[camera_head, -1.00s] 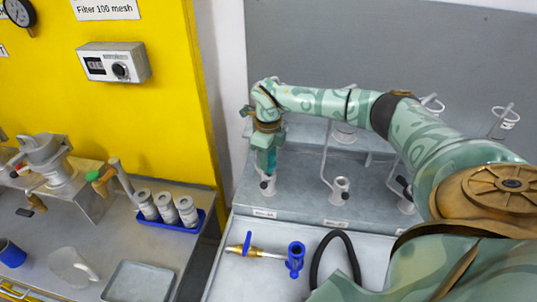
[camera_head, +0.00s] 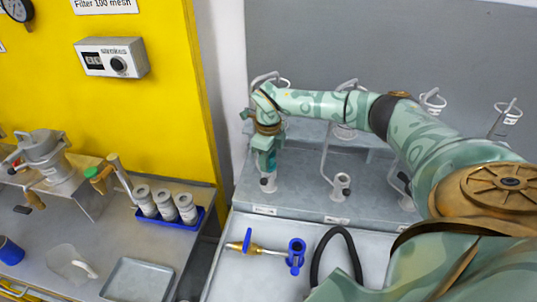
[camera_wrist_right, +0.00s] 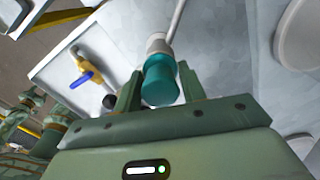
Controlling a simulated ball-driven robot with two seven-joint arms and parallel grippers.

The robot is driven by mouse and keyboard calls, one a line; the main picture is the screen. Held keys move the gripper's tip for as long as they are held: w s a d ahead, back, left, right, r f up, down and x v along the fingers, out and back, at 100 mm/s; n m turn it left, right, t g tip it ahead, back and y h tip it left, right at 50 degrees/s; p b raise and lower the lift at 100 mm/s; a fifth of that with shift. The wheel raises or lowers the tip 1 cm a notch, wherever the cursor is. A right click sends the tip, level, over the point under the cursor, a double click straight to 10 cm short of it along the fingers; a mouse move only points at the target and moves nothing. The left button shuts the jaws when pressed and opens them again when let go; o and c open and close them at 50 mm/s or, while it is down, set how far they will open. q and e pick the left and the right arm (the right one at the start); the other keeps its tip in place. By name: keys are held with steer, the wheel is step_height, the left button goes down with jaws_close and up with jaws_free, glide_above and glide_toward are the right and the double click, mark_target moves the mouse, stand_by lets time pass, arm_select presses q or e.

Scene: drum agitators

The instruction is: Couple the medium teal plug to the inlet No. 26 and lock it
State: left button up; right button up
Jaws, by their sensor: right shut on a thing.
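The teal plug (camera_wrist_right: 161,80) sits between the two fingers of my right gripper (camera_wrist_right: 158,90) in the right wrist view. In the head view my right gripper (camera_head: 266,160) points down, shut on the plug, over the leftmost front inlet (camera_head: 268,184). A pale grey collar (camera_wrist_right: 157,43) meets the plug's far end in the wrist view; I cannot tell whether the plug is fully seated. A thin grey rod runs on from the collar. The label (camera_head: 264,211) below this inlet is too small to read. My left gripper is out of view.
Another front inlet (camera_head: 340,186) with an upright rod stands to the right, with more ringed rods behind. A brass fitting with blue handles (camera_head: 262,249) and a black hose (camera_head: 340,245) lie on the lower bench. My right arm crosses above the inlets.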

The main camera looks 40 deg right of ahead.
steer(key=shift+f, duration=0.35)
stand_by(0.4)
steer(key=o, duration=1.1)
steer(key=shift+c, duration=0.2)
steer(key=shift+c, duration=0.7)
step_height(320, 180, up, 8)
steer(key=p, duration=0.7)
steer(key=shift+f, duration=0.1)
